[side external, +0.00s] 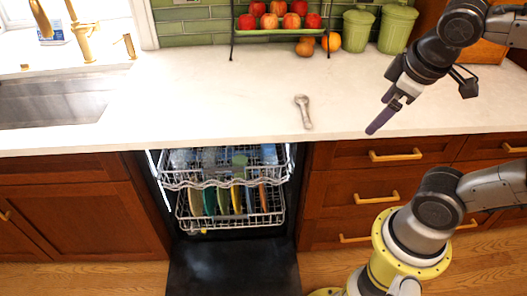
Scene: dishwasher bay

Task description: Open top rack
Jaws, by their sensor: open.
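The dishwasher (160,190) is built in under the counter, left of my arm. Its door (235,270) is folded down flat toward the floor. The top rack (222,184), of pale wire, sits in the upper part of the opening and holds glasses and a green item. Its wavy front edge shows; how far it stands out is hard to tell. My gripper (419,110) is open and empty above the right part of the counter, well right of and higher than the rack. A dark purple finger points down and left.
The bottom rack (231,223) holds upright plates below the top rack. A metal utensil (304,112) lies on the white counter (215,95). Drawers with brass handles (376,198) are right of the opening. A fruit stand (280,33) and green canisters (357,30) stand behind.

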